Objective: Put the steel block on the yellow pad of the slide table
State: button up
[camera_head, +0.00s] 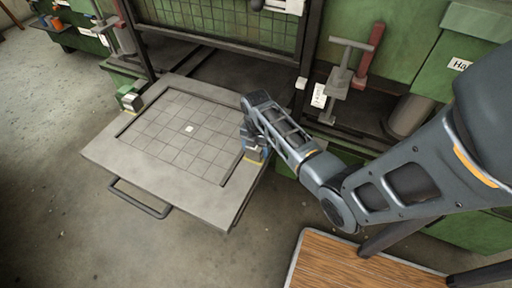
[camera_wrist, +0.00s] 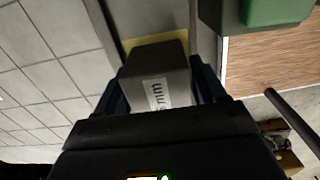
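The steel block (camera_wrist: 158,82) is grey with a white label ending in "mm". In the wrist view it sits between the two blue fingers of my gripper (camera_wrist: 160,88), which look closed against its sides. The yellow pad (camera_wrist: 128,44) shows as a strip along the block's far edge and left corner. In the head view my gripper (camera_head: 252,140) points down at the right edge of the grey slide table (camera_head: 110,150), with the block (camera_head: 256,153) under it and a bit of yellow beside it. I cannot tell whether the block touches the pad or hangs just above it.
The gridded middle of the table is clear but for a small white square (camera_head: 189,128). A wooden-topped surface (camera_head: 345,268) lies at the lower right. A green machine with a mesh guard (camera_head: 215,22) stands behind.

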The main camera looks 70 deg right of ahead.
jog(key=o, duration=0.3)
